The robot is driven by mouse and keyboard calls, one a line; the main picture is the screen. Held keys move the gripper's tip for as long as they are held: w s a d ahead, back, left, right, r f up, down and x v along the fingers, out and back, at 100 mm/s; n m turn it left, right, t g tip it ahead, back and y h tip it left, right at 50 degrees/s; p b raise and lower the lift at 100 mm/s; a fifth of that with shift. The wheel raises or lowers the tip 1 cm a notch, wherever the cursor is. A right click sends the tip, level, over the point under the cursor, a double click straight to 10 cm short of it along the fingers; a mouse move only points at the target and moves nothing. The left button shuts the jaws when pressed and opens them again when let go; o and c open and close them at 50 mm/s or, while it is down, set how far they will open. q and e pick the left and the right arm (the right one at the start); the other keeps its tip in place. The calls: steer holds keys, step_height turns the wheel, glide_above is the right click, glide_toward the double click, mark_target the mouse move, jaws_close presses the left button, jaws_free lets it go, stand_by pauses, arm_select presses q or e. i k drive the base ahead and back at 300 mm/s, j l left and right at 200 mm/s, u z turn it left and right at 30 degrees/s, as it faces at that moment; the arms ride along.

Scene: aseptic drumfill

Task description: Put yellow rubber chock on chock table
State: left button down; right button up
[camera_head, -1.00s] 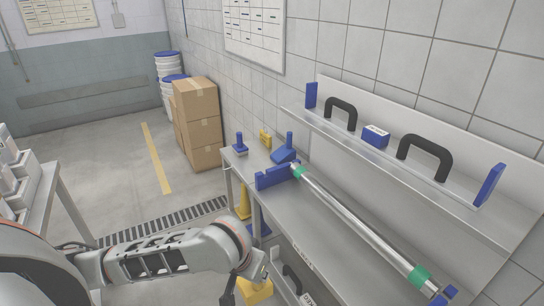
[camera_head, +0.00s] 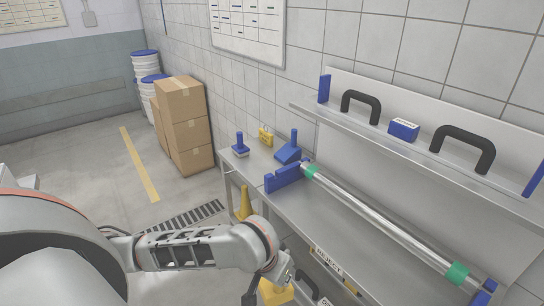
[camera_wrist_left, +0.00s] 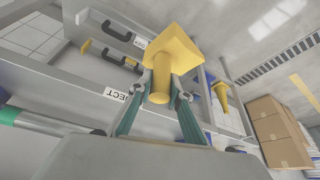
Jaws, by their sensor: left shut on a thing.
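The yellow chock (camera_head: 276,293) is at the bottom edge of the head view, partly cut off. In the left wrist view the yellow chock (camera_wrist_left: 176,52) shows a broad square plate and a round stem. My left gripper (camera_wrist_left: 161,88) is shut on the stem, with a finger on each side. The steel table (camera_head: 335,222) stands against the tiled wall, and the gripper is at its near side. I cannot tell whether the chock touches anything else. My right gripper is not in view.
A steel tube (camera_head: 385,225) with green bands lies along the table, with a blue block (camera_head: 283,178) at its far end. Blue tools and a small yellow item (camera_head: 265,137) stand at the far end. A wall shelf (camera_head: 400,140) overhangs. Cardboard boxes (camera_head: 182,125) stand beyond.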

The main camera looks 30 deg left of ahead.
mark_target(264, 155)
steer(key=j+z, duration=0.15)
steer(key=j, duration=0.25)
steer(key=k+j+z, duration=0.15)
steer(key=j, duration=0.2)
steer(key=k+j, duration=0.1)
steer(key=j, duration=0.3)
steer(key=j+z, duration=0.1)
steer(key=j, duration=0.3)
steer(key=k+j, duration=0.15)
steer(key=j, duration=0.25)
steer(key=k+j+z, duration=0.1)
steer(key=j, duration=0.3)
